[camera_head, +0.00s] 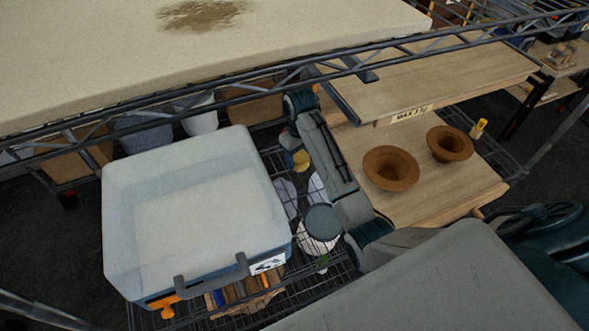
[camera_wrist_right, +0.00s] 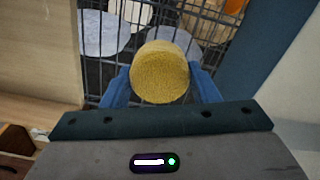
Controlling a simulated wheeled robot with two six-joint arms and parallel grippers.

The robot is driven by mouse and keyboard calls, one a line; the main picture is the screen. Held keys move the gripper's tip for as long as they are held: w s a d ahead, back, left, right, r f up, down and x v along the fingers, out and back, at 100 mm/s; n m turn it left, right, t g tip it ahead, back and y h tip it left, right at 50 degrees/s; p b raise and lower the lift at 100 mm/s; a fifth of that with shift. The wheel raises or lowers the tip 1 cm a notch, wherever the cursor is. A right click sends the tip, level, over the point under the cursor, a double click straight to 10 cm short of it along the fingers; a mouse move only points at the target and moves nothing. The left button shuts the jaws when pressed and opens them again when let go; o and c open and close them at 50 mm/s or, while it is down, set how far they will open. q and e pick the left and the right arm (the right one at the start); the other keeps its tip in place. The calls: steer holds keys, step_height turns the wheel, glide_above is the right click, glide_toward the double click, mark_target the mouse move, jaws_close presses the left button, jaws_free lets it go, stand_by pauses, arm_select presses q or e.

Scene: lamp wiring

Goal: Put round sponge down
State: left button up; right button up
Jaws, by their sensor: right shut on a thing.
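The round sponge (camera_wrist_right: 160,72) is a yellow disc held between the blue fingers of my right gripper (camera_wrist_right: 160,88) in the right wrist view. The right gripper is shut on it, above the bars of a wire rack. In the head view the sponge (camera_head: 302,161) shows as a small yellow patch below the end of my right arm, right of the white-lidded box. The arm hides most of the right gripper there. My left gripper is in neither view.
A large box with a pale lid (camera_head: 190,190) stands on the wire shelf (camera_head: 335,285). White round items (camera_wrist_right: 103,33) lie around the rack under the sponge. Two brown bowls (camera_head: 391,168) (camera_head: 450,144) sit on a wooden shelf at right. A pale tabletop (camera_head: 220,50) spans the back.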

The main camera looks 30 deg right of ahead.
mark_target(300, 165)
steer(key=f, duration=0.1)
steer(key=f+p, duration=0.1)
steer(key=f, duration=0.1)
steer(key=shift+s+f, duration=0.15)
steer(key=shift+s, duration=0.25)
steer(key=f, duration=0.2)
steer(key=f+p, duration=0.1)
steer(key=f, duration=0.1)
steer(key=shift+w+f+p, duration=0.2)
steer(key=shift+f+p, duration=0.1)
steer(key=o, duration=1)
steer(key=shift+f, duration=0.15)
steer(key=shift+c, duration=0.2)
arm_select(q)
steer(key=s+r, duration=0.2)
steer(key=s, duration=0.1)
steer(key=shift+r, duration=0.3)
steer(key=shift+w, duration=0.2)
